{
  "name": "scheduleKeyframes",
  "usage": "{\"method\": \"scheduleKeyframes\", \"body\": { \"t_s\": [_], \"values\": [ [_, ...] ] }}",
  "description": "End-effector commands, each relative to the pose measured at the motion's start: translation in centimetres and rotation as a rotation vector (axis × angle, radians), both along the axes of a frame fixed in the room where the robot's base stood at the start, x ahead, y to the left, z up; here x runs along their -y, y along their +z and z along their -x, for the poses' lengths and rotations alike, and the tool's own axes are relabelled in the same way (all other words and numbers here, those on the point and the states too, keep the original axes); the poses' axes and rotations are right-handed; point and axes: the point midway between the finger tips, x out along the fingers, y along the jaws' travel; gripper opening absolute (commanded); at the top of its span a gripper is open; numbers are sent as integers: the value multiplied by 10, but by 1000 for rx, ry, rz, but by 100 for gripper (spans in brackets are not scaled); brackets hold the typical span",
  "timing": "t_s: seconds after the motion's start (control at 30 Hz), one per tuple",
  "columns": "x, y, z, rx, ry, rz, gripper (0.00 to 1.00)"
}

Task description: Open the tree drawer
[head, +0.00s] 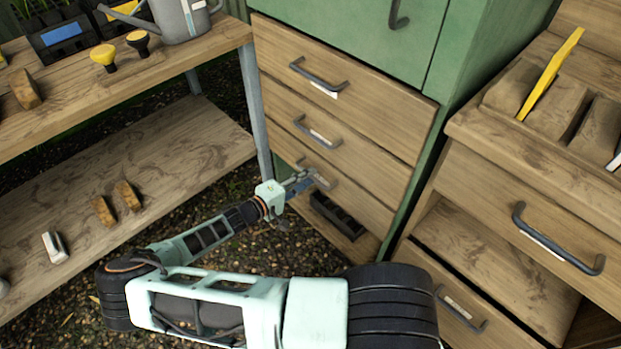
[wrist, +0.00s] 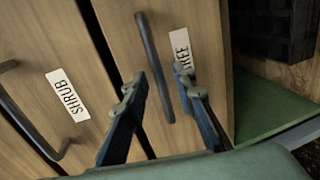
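The tree drawer (head: 362,198) is the lowest of three wooden drawers in the green cabinet. It looks flush with the drawers above. In the wrist view, the drawer front (wrist: 200,40) carries a dark bar handle (wrist: 154,65) and a white label (wrist: 183,55), partly hidden by a finger, with the letters "REE" partly readable. My gripper (head: 312,180) is at this drawer's front and covers much of the handle in the head view. In the wrist view, my gripper (wrist: 162,95) is open, with one finger on each side of the handle. I cannot tell whether they touch it.
The shrub drawer (wrist: 40,75) is beside it in the wrist view. A black tray (head: 336,216) sits in the open space below the tree drawer. A wooden bench (head: 200,58) stands left, and another drawer unit (head: 470,178) stands close on the right.

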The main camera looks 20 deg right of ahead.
Motion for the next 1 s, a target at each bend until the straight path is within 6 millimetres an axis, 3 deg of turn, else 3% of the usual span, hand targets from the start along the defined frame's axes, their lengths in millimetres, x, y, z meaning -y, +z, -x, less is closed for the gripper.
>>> {"method": "scheduleKeyframes", "body": {
  "t_s": [0.13, 0.43, 0.7, 1.0],
  "values": [
    [11, -3, -4, 0, -1, 0, 25],
    [13, -3, -5, 0, 0, -1, 25],
    [13, -3, -5, 0, 0, -1, 0],
    [13, -3, -5, 0, 0, -1, 0]
  ]
}}
